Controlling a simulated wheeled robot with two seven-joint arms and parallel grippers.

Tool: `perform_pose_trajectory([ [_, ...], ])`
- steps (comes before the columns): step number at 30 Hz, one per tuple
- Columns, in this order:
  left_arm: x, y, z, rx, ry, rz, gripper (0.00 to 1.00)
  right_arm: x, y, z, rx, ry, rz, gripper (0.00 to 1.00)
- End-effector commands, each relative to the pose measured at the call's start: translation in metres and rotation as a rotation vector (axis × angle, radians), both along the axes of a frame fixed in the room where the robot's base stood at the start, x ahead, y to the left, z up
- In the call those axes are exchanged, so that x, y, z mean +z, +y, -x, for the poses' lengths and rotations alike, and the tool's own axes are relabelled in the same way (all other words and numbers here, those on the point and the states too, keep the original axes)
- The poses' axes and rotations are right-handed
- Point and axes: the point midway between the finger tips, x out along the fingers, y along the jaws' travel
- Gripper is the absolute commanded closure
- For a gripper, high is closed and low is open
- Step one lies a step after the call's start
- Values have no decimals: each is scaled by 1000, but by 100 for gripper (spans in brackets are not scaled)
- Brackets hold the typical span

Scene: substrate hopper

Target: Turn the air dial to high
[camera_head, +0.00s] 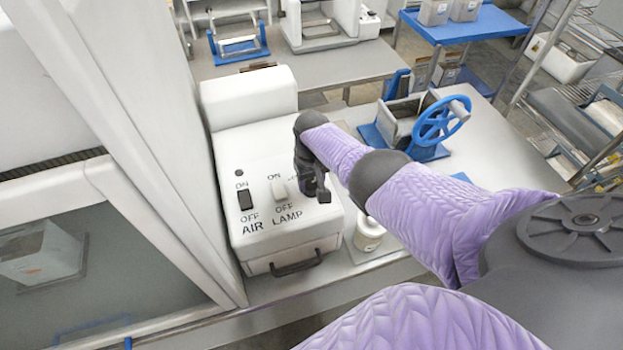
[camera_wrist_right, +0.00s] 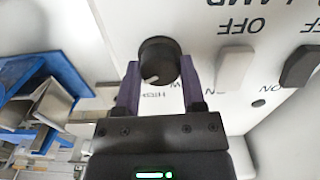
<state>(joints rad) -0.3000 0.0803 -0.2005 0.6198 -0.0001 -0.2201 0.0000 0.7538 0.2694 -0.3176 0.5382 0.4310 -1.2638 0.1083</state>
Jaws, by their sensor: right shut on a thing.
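The black round air dial (camera_wrist_right: 158,56) is on the white control panel (camera_head: 243,165). In the right wrist view my right gripper (camera_wrist_right: 159,74) has its two purple fingers on either side of the dial, shut on it. A small pale mark on the dial's edge faces the gripper's palm. Printed letters that look like HIGH show between the fingers, with part of another word beside the right finger. In the head view my right gripper (camera_head: 318,190) is at the panel's right side and hides the dial. My left gripper is not in view.
Left of the gripper are a black AIR switch (camera_head: 245,199) and a pale LAMP switch (camera_head: 279,190). A blue handwheel (camera_head: 440,120) stands behind my arm. A white jar (camera_head: 369,232) stands right of the panel box. A glass-fronted cabinet (camera_head: 110,250) is at the left.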

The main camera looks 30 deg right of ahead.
Motion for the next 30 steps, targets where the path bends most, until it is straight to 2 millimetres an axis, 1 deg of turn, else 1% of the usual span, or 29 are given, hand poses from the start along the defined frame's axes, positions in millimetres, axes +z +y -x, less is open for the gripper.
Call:
perform_pose_trajectory([
  [3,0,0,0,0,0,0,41,1,0,-1,-1,-5,0,100],
  [4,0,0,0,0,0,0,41,1,0,-1,-1,-5,0,46],
  [5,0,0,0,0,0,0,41,1,0,-1,-1,-5,0,40],
  [6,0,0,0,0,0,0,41,1,0,-1,-1,-5,1,31],
  [9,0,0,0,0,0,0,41,1,0,-1,0,-3,1,13],
  [16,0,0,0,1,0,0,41,1,0,0,0,-2,0,13],
  [18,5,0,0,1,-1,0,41,6,0,-1,1,-2,0,13],
  [20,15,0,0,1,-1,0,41,19,0,-1,1,-3,1,13],
  [21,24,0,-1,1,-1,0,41,30,-1,-1,1,-4,1,13],
  [24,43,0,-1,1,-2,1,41,58,0,-1,1,-5,1,13],
  [27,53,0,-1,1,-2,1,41,80,-1,-1,0,-5,1,13],
  [30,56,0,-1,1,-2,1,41,94,-1,-1,1,-4,1,13],
])
